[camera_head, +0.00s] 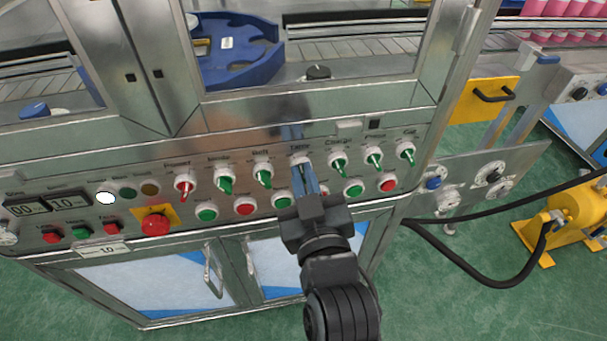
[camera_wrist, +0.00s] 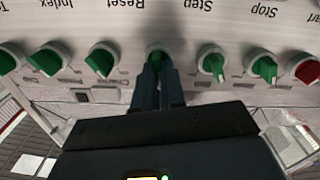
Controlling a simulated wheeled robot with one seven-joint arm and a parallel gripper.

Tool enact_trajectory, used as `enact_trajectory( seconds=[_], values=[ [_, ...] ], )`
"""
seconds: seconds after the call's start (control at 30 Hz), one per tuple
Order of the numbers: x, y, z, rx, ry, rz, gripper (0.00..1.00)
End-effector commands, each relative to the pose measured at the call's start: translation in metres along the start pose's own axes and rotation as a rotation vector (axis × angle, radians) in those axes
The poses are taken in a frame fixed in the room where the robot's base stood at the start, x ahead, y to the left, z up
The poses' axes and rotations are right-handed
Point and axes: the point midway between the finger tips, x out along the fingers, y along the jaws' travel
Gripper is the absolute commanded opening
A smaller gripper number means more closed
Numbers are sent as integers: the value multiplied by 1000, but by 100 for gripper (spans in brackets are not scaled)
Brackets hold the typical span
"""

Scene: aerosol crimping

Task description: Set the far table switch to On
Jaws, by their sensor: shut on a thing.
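A row of rotary switches runs along the steel control panel. My gripper (camera_head: 298,170) reaches the middle switch (camera_head: 300,160), whose small label above seems to read "Table". The blue-grey fingers hide most of that switch in the head view. The fingers are shut on the knob. The exact angle of its pointer is hard to tell.
Green-handled switches stand close on both sides, such as the left neighbour (camera_head: 263,174) and right neighbour (camera_head: 338,164). A red-handled switch (camera_head: 184,186) is at the row's left end. Green and red push buttons (camera_head: 245,209) sit just below. A red emergency stop (camera_head: 155,223) is lower left.

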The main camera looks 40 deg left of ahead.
Motion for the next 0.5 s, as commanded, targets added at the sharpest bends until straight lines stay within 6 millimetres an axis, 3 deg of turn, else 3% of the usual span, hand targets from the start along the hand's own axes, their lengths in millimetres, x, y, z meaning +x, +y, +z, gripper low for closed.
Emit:
enact_trajectory(
  seconds=[0.5],
  values=[
    [0,5,0,474,-2,1,0]
  ],
)
